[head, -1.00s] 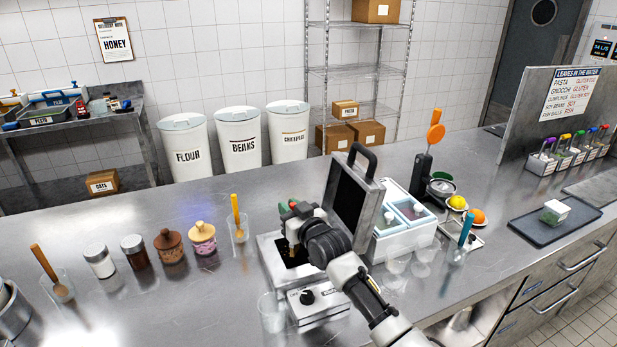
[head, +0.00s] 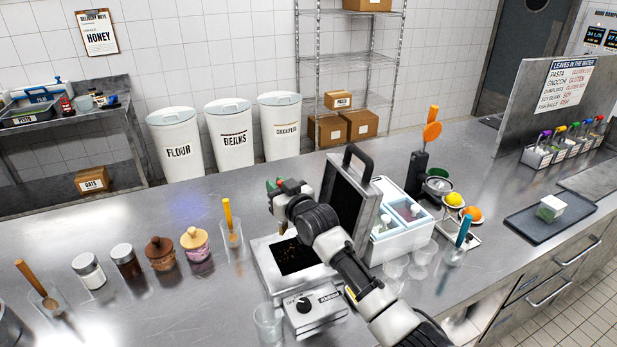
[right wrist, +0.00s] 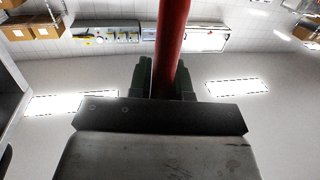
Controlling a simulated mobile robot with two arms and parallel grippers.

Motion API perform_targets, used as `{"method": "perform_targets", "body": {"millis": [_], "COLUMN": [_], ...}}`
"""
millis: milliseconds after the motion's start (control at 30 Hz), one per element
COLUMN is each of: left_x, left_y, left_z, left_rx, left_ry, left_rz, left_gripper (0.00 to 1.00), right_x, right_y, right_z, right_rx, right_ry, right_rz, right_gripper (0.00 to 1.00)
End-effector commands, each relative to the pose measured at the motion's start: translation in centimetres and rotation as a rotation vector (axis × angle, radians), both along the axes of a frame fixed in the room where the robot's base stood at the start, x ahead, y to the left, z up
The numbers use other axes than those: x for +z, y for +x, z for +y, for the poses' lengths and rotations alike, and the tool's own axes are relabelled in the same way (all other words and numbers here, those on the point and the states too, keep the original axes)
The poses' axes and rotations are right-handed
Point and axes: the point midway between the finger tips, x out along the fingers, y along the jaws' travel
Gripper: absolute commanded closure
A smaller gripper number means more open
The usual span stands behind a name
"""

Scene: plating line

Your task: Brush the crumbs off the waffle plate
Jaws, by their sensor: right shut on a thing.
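The waffle iron stands open on the steel counter, with its dark upright lid (head: 350,200) tilted back. Its lower waffle plate (head: 297,257) is dark, and small brownish crumbs lie on it. My right gripper (head: 277,190) is above the back left edge of the plate, shut on a red handle (right wrist: 172,45), which shows between its fingers in the right wrist view. The handle looks like that of a brush; its lower end is small and partly hidden, so I cannot tell whether it touches the plate. My left gripper is not in view.
A control box with a knob (head: 317,308) sits at the iron's front. A glass with an orange-handled utensil (head: 231,232) and lidded jars (head: 160,254) stand left. An empty glass (head: 268,322) stands front left. A white container with lids (head: 402,232) stands right, close to my forearm.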

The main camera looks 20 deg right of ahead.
Motion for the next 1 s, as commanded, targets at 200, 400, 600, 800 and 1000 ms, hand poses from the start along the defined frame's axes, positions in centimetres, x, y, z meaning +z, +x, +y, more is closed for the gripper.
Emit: {"method": "perform_targets", "body": {"millis": [200,400,600,800,1000], "left_x": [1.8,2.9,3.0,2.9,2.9], "left_y": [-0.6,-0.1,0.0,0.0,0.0], "left_z": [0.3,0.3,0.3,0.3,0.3], "left_rx": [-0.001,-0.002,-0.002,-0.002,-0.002], "left_ry": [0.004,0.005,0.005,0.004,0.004], "left_rz": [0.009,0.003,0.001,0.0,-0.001], "left_gripper": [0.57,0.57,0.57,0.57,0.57], "right_x": [2.4,3.9,4.1,4.1,4.1], "right_y": [0.3,0.6,0.7,0.7,0.7], "right_z": [-0.1,-0.2,-0.3,-0.3,-0.3], "right_rx": [-0.003,-0.005,-0.005,-0.005,-0.005], "right_ry": [0.0,-0.001,-0.001,-0.001,-0.001], "right_rz": [0.0,0.0,0.0,0.0,0.0], "right_gripper": [1.0,1.0,1.0,1.0,1.0]}}
